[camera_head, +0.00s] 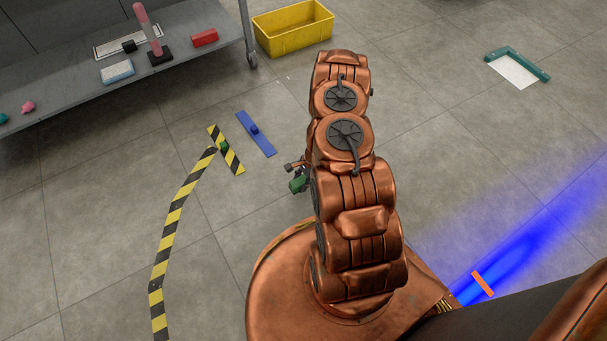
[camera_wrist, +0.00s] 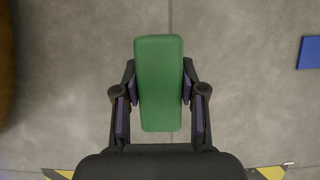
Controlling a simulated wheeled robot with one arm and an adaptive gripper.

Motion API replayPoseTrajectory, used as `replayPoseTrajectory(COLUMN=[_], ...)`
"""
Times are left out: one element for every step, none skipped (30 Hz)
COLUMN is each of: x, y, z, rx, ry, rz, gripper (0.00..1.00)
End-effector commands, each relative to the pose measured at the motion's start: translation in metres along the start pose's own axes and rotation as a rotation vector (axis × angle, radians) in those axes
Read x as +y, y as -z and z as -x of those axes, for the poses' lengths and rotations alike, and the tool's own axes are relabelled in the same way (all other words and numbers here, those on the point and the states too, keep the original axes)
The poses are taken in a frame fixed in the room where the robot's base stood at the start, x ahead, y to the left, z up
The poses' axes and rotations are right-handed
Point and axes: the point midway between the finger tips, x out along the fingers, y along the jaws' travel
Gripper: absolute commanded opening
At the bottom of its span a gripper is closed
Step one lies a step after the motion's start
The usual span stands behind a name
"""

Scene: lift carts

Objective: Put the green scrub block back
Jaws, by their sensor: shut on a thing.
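The green scrub block (camera_wrist: 158,85) is a plain green bar with rounded edges, upright in the wrist picture between the dark fingers. My gripper (camera_wrist: 159,88) is shut on it, with a finger on each long side. The bare floor shows beyond the block, and its height above the floor is hard to judge. In the head view the block (camera_head: 298,184) shows as a small green piece at the left of my copper arm. My gripper is mostly hidden there behind the arm.
A grey shelf cart (camera_head: 75,105) at upper left carries several small items. A yellow bin (camera_head: 293,27) stands beside it. A blue strip (camera_head: 262,140) and striped tape (camera_head: 165,245) with a small green piece (camera_head: 224,146) lie on the floor. A white sheet (camera_head: 513,71) lies at upper right.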

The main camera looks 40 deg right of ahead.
Motion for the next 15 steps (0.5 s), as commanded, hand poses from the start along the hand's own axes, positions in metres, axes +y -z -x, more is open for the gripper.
replayPoseTrajectory(x=[-0.006, -0.009, -0.014, -0.018, -0.023, -0.028, -0.030, -0.033, -0.035, -0.037, -0.039, -0.041, -0.042, -0.043, -0.044], y=[0.007, 0.008, 0.013, 0.018, 0.021, 0.025, 0.027, 0.029, 0.030, 0.032, 0.033, 0.035, 0.035, 0.036, 0.036], z=[0.000, 0.000, 0.001, 0.002, 0.003, 0.004, 0.005, 0.005, 0.006, 0.006, 0.007, 0.008, 0.008, 0.009, 0.009], rx=[0.001, -0.001, -0.002, -0.001, 0.001, 0.002, 0.001, -0.001, -0.003, -0.003, -0.003, -0.002, -0.002, -0.001, -0.001], ry=[0.001, -0.002, 0.000, 0.001, 0.002, 0.002, 0.001, 0.000, 0.000, -0.001, -0.001, 0.000, 0.000, 0.000, 0.001], rz=[0.002, 0.002, 0.000, 0.001, 0.002, 0.002, 0.002, 0.000, 0.001, 0.001, 0.001, 0.002, 0.002, 0.002, 0.001], gripper=[0.03, 0.03, 0.03, 0.03, 0.03, 0.03, 0.03, 0.03, 0.03, 0.03, 0.03, 0.03, 0.03, 0.03, 0.03])
